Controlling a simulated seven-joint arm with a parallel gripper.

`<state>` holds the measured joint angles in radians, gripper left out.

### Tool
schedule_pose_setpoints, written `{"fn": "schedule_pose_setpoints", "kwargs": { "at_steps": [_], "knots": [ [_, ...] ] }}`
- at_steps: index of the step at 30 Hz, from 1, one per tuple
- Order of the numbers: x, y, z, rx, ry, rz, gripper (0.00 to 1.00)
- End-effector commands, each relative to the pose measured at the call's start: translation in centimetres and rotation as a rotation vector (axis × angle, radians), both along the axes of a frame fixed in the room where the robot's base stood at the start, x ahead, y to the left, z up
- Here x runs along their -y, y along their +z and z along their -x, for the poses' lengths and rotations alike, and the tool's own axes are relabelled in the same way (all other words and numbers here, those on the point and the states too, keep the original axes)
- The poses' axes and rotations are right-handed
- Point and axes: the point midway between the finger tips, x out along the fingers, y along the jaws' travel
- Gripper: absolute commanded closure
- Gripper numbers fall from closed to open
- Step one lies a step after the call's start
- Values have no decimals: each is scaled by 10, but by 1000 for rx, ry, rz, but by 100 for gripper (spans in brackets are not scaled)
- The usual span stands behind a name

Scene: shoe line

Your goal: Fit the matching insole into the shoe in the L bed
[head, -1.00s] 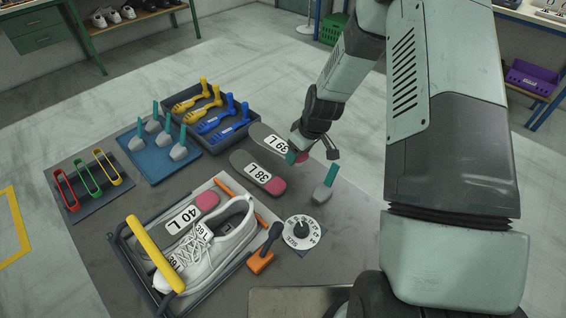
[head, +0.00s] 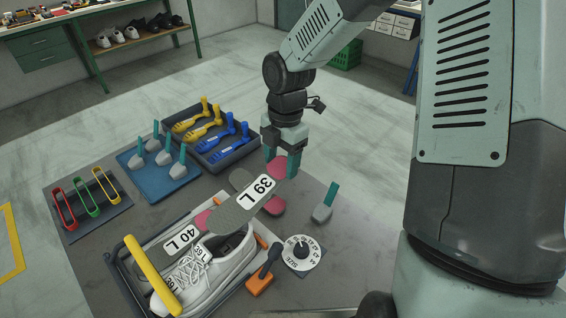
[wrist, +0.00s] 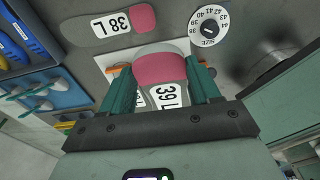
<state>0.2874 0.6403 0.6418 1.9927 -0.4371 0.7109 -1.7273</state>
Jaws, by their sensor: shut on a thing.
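My gripper (head: 282,160) is shut on the pink heel end of the grey insole marked 39 L (head: 234,212). It holds the insole in the air, its grey toe end pointing lower left over the shoe's opening in the head view. In the wrist view the pink end (wrist: 160,69) sits between the fingers (wrist: 160,80). The white laced shoe (head: 205,273) lies in the bed, toe to the lower left; its tags appear to read 39 L. The insole partly hides its opening. The bed (head: 128,283) has a yellow bar (head: 153,272) across its left end.
Insole 40 L (head: 180,238) lies beside the shoe. Insole 38 L (head: 240,178) lies on the table, partly hidden by the held one. An orange clamp (head: 259,284), size dial (head: 301,252) and teal-handled tool (head: 325,205) stand at right. Trays of tools fill the back left.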

Motion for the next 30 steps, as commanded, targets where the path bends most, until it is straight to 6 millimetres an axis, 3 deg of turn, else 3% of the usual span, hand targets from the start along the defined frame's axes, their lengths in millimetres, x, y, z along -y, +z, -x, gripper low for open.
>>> {"fn": "schedule_pose_setpoints", "kwargs": {
  "at_steps": [12,30],
  "knots": [
    [-14,-11,14,94,30,97,58],
    [-42,-7,42,245,22,250,58]
  ]
}}
